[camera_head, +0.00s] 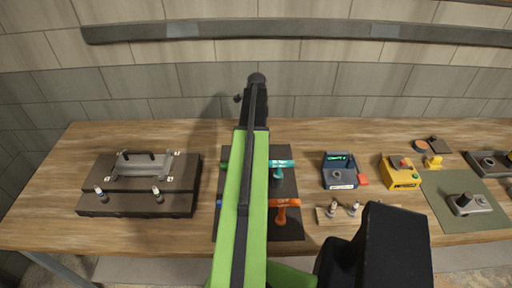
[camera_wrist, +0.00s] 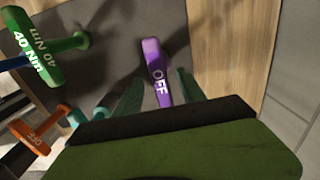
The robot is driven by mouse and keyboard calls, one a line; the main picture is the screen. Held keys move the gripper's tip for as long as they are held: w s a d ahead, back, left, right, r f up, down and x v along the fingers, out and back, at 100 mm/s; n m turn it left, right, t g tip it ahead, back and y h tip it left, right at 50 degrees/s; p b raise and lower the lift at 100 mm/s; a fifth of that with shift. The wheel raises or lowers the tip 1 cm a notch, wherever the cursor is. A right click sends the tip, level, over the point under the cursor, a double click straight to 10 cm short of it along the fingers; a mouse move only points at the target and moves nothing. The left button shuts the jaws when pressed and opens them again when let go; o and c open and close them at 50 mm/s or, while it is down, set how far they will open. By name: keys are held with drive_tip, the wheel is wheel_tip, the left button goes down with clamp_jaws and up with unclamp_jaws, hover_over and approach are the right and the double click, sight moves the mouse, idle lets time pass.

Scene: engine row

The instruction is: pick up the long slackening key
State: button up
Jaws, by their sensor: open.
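An orange key, also marked OFF (camera_wrist: 30,135), shows at the lower left of the wrist view and on the mat in the head view (camera_head: 284,204). Which OFF key is longer cannot be judged. My arm hides the purple key in the head view.
A dark case (camera_head: 137,203) stands left on the wooden bench; a blue-grey box (camera_head: 341,172) and a yellow box (camera_head: 402,175) stand right.

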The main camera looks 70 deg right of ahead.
wheel_tip(320, 180, down, 5)
drive_tip(key=b, duration=0.4)
drive_tip(key=shift+r, duration=0.2)
clamp_jaws()
